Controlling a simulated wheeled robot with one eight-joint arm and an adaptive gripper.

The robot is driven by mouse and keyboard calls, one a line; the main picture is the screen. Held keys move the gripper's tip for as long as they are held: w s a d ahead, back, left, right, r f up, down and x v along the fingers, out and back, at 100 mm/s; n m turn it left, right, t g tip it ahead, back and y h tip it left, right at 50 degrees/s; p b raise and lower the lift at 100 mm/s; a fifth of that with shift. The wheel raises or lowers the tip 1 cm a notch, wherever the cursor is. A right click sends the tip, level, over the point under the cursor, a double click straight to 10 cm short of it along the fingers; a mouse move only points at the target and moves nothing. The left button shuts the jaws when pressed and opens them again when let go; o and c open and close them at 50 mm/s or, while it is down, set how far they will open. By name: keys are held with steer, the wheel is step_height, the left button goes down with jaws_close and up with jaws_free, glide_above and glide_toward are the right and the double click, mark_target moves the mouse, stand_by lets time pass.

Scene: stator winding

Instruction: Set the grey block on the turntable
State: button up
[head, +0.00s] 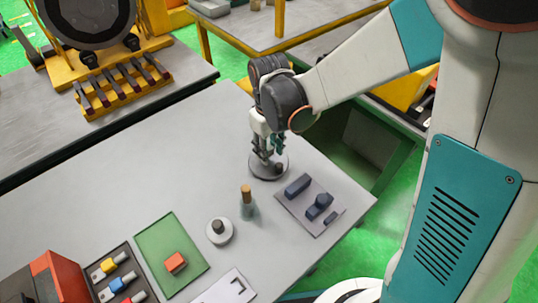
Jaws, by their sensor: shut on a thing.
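The turntable (262,175) is a round grey disc on the table, below my gripper. My gripper (268,157) points down over it, its fingers shut on the grey block (278,168). Only a small dark part of the block shows beside the fingertips, low over the disc. I cannot tell whether the block touches the turntable's surface.
A grey mat (316,226) with several dark blocks lies just right of the turntable. A bottle with a tan top (246,203) and a white round base with a dark knob (219,231) stand in front. A green mat (155,250) bears an orange block (175,262). The table's left middle is clear.

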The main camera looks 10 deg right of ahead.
steer(key=shift+f, duration=0.85)
steer(key=shift+b, duration=0.3)
steer(key=shift+f, duration=0.2)
steer(key=o, duration=1.1)
steer(key=shift+c, duration=0.2)
steer(key=shift+r, duration=0.1)
step_height(320, 180, up, 12)
steer(key=p, duration=0.8)
steer(key=shift+r+p, duration=0.15)
steer(key=shift+p, duration=0.25)
